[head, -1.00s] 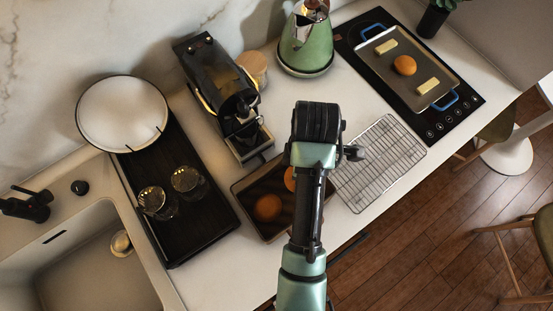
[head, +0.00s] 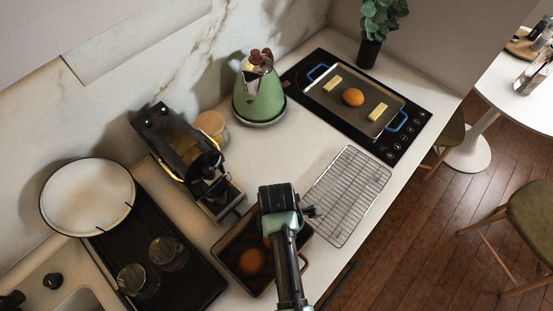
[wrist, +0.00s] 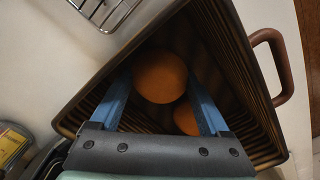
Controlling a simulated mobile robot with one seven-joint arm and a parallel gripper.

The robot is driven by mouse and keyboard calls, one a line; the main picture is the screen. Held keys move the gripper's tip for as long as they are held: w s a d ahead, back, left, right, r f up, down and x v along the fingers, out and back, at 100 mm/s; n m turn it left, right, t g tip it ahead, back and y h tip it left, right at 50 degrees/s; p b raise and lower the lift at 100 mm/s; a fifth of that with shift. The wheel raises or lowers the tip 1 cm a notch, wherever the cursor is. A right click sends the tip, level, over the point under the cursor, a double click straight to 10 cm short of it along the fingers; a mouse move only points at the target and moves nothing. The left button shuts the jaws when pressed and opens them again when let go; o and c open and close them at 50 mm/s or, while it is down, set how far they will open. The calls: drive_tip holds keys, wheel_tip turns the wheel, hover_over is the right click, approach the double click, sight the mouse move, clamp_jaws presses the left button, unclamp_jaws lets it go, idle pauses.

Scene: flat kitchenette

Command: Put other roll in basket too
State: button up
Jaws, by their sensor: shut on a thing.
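The basket (head: 222,250) is a dark brown, ribbed, rectangular one on the counter. It fills much of the wrist view (wrist: 240,60), with a brown handle on the right. My gripper (head: 276,225) is over the basket, its fingertips hidden in the head view. In the wrist view its blue fingers (wrist: 160,95) are shut on one brown-orange roll (wrist: 160,76), within the basket's outline. Whether this roll touches the floor is unclear. In the head view it is mostly hidden by my gripper. Another roll (head: 252,262) lies in the basket, partly covered in the wrist view (wrist: 185,118).
A wire rack (head: 345,195) lies right of the basket. A coffee machine (head: 190,155) stands behind it, a dark tray with two glasses (head: 168,253) to its left. A baking tray (head: 330,98) on the hob holds an orange-brown bun (head: 353,97) and two yellow sticks.

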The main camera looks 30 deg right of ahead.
drive_tip(key=shift+w+f, duration=0.1)
drive_tip(key=o, duration=1.2)
wheel_tip(320, 180, up, 12)
drive_tip(key=shift+b, duration=0.45)
